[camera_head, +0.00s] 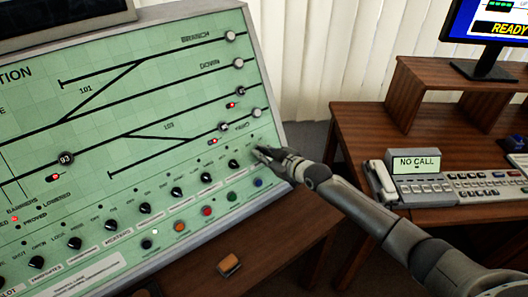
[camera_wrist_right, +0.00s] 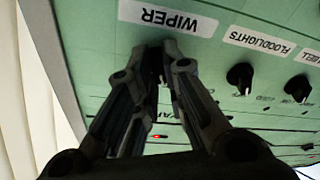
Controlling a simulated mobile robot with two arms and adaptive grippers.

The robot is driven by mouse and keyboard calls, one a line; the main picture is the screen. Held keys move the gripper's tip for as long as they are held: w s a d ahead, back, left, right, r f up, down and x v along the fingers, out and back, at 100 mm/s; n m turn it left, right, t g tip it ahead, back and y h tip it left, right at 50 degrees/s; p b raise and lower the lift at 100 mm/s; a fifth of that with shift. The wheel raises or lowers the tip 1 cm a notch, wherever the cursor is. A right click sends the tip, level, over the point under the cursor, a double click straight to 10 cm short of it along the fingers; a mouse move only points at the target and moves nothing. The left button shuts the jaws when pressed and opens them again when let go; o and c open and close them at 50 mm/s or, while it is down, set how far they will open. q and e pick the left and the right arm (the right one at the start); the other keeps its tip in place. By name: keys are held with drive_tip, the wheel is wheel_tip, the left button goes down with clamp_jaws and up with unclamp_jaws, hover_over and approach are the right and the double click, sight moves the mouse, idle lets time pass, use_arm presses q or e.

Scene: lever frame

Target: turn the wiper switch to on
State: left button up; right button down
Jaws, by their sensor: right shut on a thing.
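The wiper switch is a small dark knob (camera_wrist_right: 153,66) on the green panel, mostly hidden between the fingers of my right gripper (camera_wrist_right: 160,50). Its white WIPER label (camera_wrist_right: 167,17) shows upside down in the right wrist view, just above the fingertips. In the head view my right gripper (camera_head: 263,153) reaches from the right to the far right end of the row of knobs and hides the switch. The fingers are closed on the knob. Which way the knob points cannot be seen. My left gripper is not in view.
The floodlights knob (camera_wrist_right: 240,77) is beside the gripper. Several black knobs and coloured buttons (camera_head: 207,211) line the lower green panel (camera_head: 150,150). A wooden desk (camera_head: 350,125) with a phone console (camera_head: 455,188) and a monitor stands to the right.

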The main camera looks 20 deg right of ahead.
drive_tip(key=m+p, duration=0.1)
drive_tip(key=m, duration=0.1)
drive_tip(key=m+h+p, duration=0.1)
drive_tip(key=m, duration=0.1)
drive_tip(key=m+p, duration=0.2)
drive_tip(key=m, duration=0.1)
drive_tip(key=shift+a+r+t, duration=0.15)
drive_tip(key=shift+r+t, duration=0.1)
drive_tip(key=shift+t, duration=0.15)
drive_tip(key=m+h+p, duration=0.1)
drive_tip(key=m+p, duration=0.2)
drive_tip(key=m, duration=0.3)
drive_tip(key=shift+h+p, duration=0.3)
drive_tip(key=c, duration=1.5)
unclamp_jaws()
drive_tip(key=shift+w+f, duration=0.1)
drive_tip(key=shift+f, duration=0.05)
